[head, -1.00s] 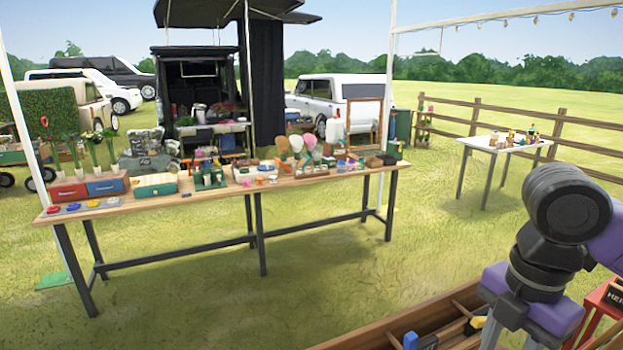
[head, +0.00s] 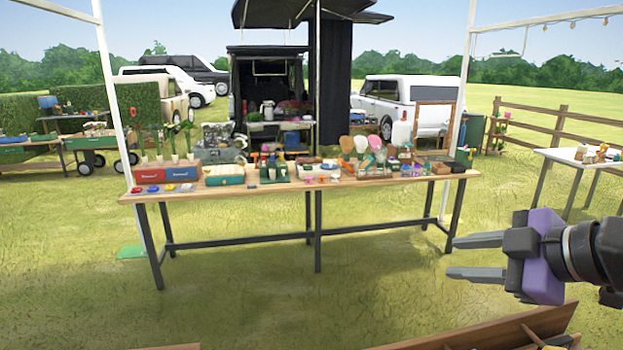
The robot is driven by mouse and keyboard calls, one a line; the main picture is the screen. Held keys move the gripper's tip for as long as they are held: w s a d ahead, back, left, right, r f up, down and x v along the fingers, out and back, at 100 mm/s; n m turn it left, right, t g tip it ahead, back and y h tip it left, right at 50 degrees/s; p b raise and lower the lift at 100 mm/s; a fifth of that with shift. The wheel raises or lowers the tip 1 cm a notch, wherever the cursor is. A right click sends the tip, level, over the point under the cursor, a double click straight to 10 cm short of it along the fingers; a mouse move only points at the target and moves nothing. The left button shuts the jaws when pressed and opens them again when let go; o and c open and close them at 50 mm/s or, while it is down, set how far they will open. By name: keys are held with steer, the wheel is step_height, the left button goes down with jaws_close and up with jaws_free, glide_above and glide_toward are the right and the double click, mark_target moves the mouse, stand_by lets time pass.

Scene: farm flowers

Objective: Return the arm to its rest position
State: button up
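My gripper (head: 474,257) is at the right of the head view, held out sideways with its two grey fingers pointing left. The fingers are apart and nothing is between them. Behind them are the purple and black wrist parts of my arm. The gripper is over open grass, in front of the long table's right end in the picture and apart from it.
A long wooden table (head: 300,189) with black legs stands ahead, crowded with small goods. A wooden tray edge (head: 490,328) shows at the bottom right. A white table (head: 585,157) stands at the right. White poles rise near the long table's ends. Grass lies open between.

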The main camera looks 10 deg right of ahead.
step_height(320, 180, up, 11)
steer(key=a+m+t, duration=0.2)
steer(key=m+t, duration=0.8)
steer(key=t, duration=0.2)
steer(key=s+f+m+g+h+b, duration=0.1)
steer(key=s+f+m+h, duration=0.5)
steer(key=f, duration=0.3)
steer(key=s+f+m+h, duration=0.5)
steer(key=f, duration=0.3)
steer(key=s+a+f+n+g+y, duration=0.2)
steer(key=s+f, duration=0.4)
steer(key=s, duration=0.2)
steer(key=s+a+f+n+g+y, duration=0.2)
steer(key=s+a+f+n, duration=0.1)
steer(key=s+f, duration=0.4)
steer(key=s+a+f+n+g+y, duration=0.2)
steer(key=s+a+f, duration=0.1)
steer(key=s+f, duration=0.4)
steer(key=shift+s+a+g+y+b, duration=0.1)
steer(key=shift+s+g+y+b, duration=0.25)
steer(key=shift+s, duration=1.1)
steer(key=shift+a+n, duration=0.15)
steer(key=shift+n, duration=0.15)
